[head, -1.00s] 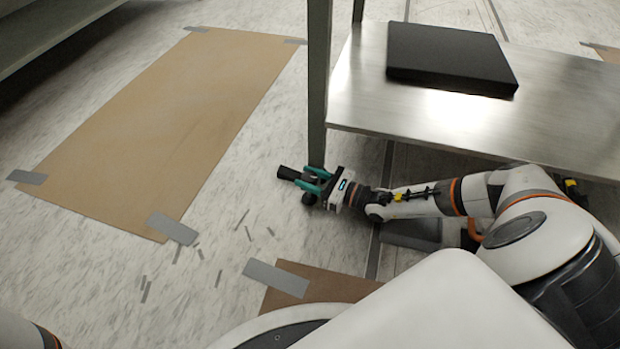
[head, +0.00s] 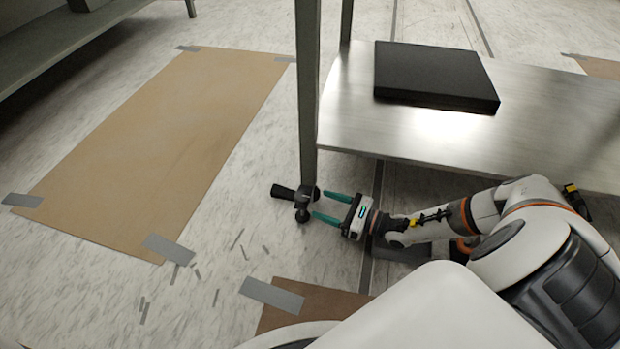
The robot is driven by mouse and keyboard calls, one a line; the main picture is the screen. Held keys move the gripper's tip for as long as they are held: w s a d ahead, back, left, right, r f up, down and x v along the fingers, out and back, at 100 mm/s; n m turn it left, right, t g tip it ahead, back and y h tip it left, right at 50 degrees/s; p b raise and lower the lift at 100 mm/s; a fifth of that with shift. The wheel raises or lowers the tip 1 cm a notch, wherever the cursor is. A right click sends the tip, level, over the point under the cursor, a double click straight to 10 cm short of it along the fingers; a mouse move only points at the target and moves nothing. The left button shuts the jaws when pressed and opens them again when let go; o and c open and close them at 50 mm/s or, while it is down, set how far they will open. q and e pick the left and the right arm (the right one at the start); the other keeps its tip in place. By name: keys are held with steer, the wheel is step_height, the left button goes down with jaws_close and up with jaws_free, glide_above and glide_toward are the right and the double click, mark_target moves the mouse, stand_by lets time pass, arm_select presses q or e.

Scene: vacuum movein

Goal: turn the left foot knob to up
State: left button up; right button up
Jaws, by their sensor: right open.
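The left foot knob (head: 284,191) is a black piece with a handle pointing left, at the foot of the metal table leg (head: 307,100) in the head view. A dark rounded part (head: 302,206) of the foot sits beside it. My right gripper (head: 327,206) lies low by the floor, just to the right of the foot. Its two teal fingers are apart and point left toward the foot, with nothing between them. I cannot tell if a fingertip touches the foot. My left gripper is out of view.
The steel table's lower shelf (head: 350,125) spans above my right arm and carries a black flat box (head: 435,75). A brown cardboard sheet (head: 165,150) is taped to the floor at left. Another brown sheet (head: 315,305) lies in front. Grey scraps are scattered between them.

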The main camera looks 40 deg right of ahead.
steer(key=p+v, duration=0.1)
steer(key=v, duration=0.3)
steer(key=shift+s+d, duration=0.1)
steer(key=shift+s, duration=0.1)
stand_by(0.3)
